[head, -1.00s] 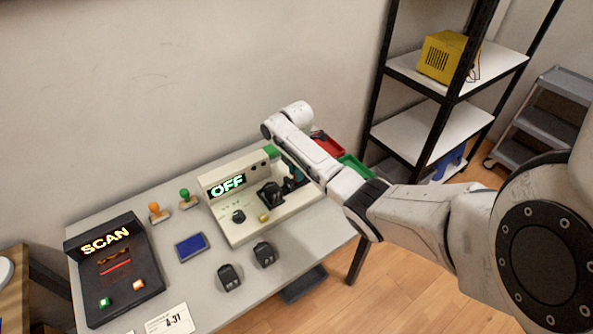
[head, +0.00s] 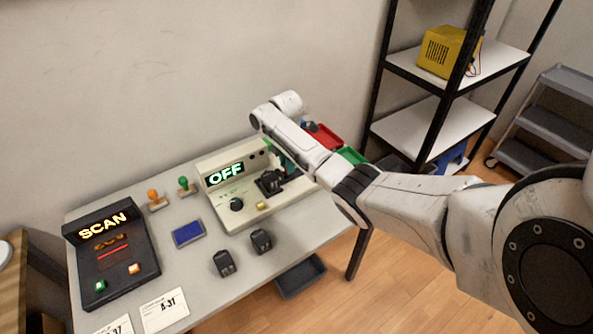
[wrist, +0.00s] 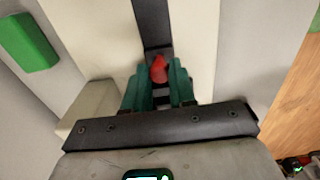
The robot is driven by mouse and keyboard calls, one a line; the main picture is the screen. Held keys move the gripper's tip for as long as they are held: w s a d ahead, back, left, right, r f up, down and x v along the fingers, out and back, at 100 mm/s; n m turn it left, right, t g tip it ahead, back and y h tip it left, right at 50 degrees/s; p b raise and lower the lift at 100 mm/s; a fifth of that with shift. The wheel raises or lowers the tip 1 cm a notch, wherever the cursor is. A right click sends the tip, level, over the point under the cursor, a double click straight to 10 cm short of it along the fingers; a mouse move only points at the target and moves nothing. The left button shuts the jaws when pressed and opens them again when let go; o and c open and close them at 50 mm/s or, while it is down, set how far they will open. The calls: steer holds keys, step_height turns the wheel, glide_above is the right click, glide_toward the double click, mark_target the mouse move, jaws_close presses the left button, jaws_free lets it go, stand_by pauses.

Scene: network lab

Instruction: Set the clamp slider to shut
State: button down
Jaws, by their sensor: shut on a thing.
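The beige device (head: 237,208) with a lit OFF display (head: 225,175) stands on the table. In the wrist view, a dark slot (wrist: 153,25) runs along its pale top, and the red clamp slider knob (wrist: 159,70) sits in it. My gripper (wrist: 160,84) has its teal fingers shut on the red knob, one on each side. In the head view my arm reaches over the device's right part and hides the slider; part of the gripper (head: 286,162) shows beside a black fixture (head: 270,183).
A black SCAN unit (head: 112,255), a blue pad (head: 188,233), two stamps and two black blocks (head: 224,263) share the table. Red (head: 325,137) and green (head: 352,155) bins lie beyond my arm. A shelf rack (head: 430,120) stands at right. A green block (wrist: 29,41) shows in the wrist view.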

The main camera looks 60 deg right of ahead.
steer(key=shift+w+a, duration=0.15)
steer(key=shift+a, duration=0.05)
steer(key=c, duration=0.9)
jaws_free()
steer(key=shift+a, duration=0.15)
step_height(320, 180, up, 11)
steer(key=shift+f+b, duration=0.1)
steer(key=shift+b, duration=0.2)
